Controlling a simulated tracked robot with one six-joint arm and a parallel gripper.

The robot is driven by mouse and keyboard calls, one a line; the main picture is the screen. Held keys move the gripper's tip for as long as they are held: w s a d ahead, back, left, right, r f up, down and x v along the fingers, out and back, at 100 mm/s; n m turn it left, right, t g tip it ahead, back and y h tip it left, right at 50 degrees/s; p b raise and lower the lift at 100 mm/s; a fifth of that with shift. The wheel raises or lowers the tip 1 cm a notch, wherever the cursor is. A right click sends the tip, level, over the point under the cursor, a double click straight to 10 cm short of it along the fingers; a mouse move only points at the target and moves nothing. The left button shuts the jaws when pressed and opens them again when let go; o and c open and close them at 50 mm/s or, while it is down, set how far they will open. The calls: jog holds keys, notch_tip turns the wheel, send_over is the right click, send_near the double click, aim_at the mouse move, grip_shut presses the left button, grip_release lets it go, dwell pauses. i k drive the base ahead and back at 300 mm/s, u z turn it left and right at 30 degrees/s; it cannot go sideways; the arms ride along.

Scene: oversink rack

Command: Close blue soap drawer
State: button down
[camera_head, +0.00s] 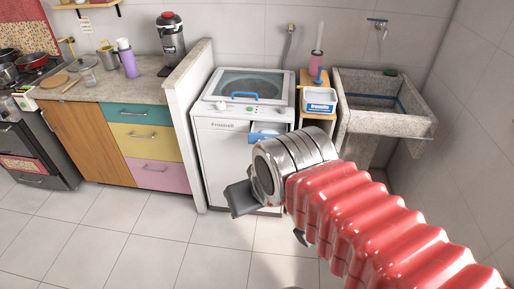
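The white washing machine (222,150) stands in the middle against the wall. Its blue soap drawer (262,130) sticks out of the upper right of the front panel, so it is open. My arm partly covers the drawer's lower side and the machine's front. My gripper (268,217) is below the drawer in the picture, in front of the machine's lower front. Its dark fingers are spread apart, with nothing seen between them. I see no contact between the gripper and the drawer.
A wooden stand with a white-and-blue box (320,100) and a stone sink (368,118) are to the right. A low partition (193,120) separates the machine from the counter with coloured drawers (147,143) at left. The tiled floor (130,235) at front left is clear.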

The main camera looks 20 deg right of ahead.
aim_at(260, 131)
jog(key=u, duration=0.05)
jog(key=i, duration=1)
jog(key=u, duration=0.05)
